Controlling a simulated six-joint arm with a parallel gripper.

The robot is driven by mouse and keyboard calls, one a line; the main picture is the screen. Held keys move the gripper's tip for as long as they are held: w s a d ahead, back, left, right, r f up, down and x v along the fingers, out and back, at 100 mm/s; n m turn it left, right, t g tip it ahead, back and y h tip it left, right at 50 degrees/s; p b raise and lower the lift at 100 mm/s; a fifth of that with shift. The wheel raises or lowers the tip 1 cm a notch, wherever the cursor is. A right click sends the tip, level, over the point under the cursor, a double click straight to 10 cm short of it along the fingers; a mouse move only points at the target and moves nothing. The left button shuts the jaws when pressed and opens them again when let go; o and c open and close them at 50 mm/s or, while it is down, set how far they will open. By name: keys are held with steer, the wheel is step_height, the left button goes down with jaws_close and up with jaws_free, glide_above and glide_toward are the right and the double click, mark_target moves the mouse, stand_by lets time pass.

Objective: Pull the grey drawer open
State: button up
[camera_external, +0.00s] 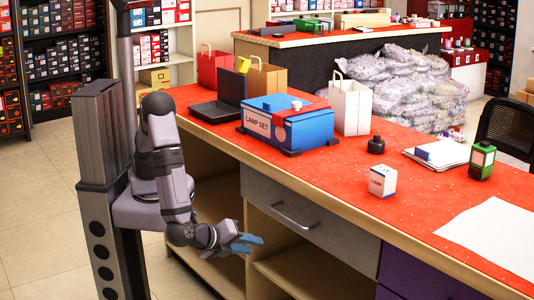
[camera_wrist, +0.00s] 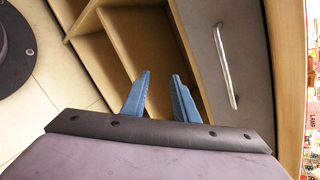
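The grey drawer (camera_external: 338,229) is shut in the counter front, under the red top, with a silver bar handle (camera_external: 293,216) across its face. In the wrist view, the drawer (camera_wrist: 207,44) and its handle (camera_wrist: 227,68) are at the right, turned nearly upright in the picture. My gripper (camera_external: 256,243) is in front of the counter, left of the handle and lower than it. In the wrist view its two blue fingers (camera_wrist: 161,75) stand apart with nothing between them. They point toward the open shelves, and the handle lies to their right, untouched.
Open wooden shelves (camera_external: 310,276) lie below the drawer, and a purple drawer (camera_external: 415,280) is to its right. The red countertop (camera_external: 330,172) overhangs the front and carries a blue lamp-set box (camera_external: 292,122) and a small white box (camera_external: 382,181). The tiled floor (camera_external: 45,220) is clear.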

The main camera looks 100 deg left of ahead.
mark_target(286, 218)
steer(key=w+r+n+t+y, duration=0.1)
steer(key=w+r+n+t, duration=0.2)
steer(key=r, duration=0.5)
steer(key=w+n, duration=0.1)
steer(key=n, duration=0.1)
steer(key=shift+w+d+r+n+t+y, duration=0.2)
steer(key=shift+w+n+t+y, duration=0.1)
steer(key=shift+t+y, duration=0.1)
steer(key=shift+w+a, duration=0.1)
steer(key=shift+x, duration=3.55)
jaws_close()
